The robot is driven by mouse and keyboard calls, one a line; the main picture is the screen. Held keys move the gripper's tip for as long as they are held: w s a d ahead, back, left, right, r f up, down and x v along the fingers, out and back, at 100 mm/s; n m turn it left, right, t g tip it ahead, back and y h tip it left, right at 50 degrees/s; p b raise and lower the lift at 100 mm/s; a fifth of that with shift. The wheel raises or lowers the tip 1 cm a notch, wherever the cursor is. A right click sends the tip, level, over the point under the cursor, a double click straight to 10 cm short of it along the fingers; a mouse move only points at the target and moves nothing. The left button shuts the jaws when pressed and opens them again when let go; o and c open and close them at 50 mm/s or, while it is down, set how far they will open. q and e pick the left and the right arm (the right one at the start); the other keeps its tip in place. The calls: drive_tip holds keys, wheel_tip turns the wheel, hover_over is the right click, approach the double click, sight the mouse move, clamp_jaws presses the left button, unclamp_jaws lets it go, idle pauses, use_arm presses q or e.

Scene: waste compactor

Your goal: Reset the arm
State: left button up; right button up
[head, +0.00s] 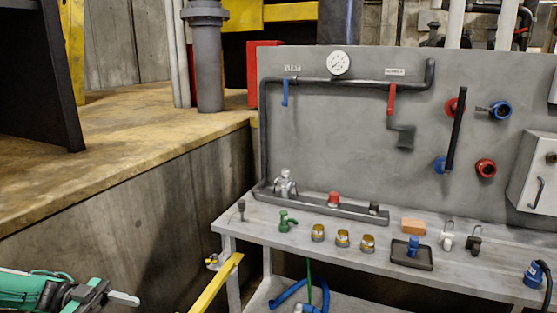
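Part of my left arm (28,290) shows at the bottom left corner, in teal and black. Its gripper (100,296) is at the bottom edge, left of the workbench and apart from it. A grey finger-like piece points right. The picture cuts off the rest, so its opening is unclear. My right arm and gripper are not in view.
A grey workbench (450,273) with an upright panel (330,140) stands at the right. Brass fittings (342,238), a green valve (287,221) and a black tray (411,254) rest on it. A yellow bar (216,283) juts from its left end. A concrete ledge (130,150) lies behind.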

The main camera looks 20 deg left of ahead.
use_arm(q)
drive_tip(key=w+a+f+n+t+y+p, duration=0.2)
drive_tip(key=f+n+t+y, duration=0.15)
drive_tip(key=f, duration=0.75)
drive_tip(key=w+a+f+n+t+y+p, duration=0.15)
drive_tip(key=f+y, duration=0.35)
drive_tip(key=f, duration=0.6)
drive_tip(key=w+a+f+n+t+y+p, duration=0.1)
drive_tip(key=w+a+f+n+t+y, duration=0.2)
drive_tip(key=f, duration=0.8)
drive_tip(key=s+d+f+n+g+y+p, duration=0.1)
drive_tip(key=s+d+f+n+g+y, duration=0.3)
drive_tip(key=s+f, duration=0.6)
drive_tip(key=s+d+f+g+y+p, duration=0.15)
drive_tip(key=s+d+f, duration=0.5)
drive_tip(key=f, duration=0.65)
drive_tip(key=s+d+f+g, duration=0.2)
drive_tip(key=s+d+f, duration=0.1)
drive_tip(key=s+d, duration=0.6)
drive_tip(key=s+d+f+n+g+p, duration=0.1)
drive_tip(key=s+d+f+g, duration=0.2)
drive_tip(key=s+d, duration=0.6)
drive_tip(key=shift+s+f, duration=0.75)
drive_tip(key=shift+s, duration=0.1)
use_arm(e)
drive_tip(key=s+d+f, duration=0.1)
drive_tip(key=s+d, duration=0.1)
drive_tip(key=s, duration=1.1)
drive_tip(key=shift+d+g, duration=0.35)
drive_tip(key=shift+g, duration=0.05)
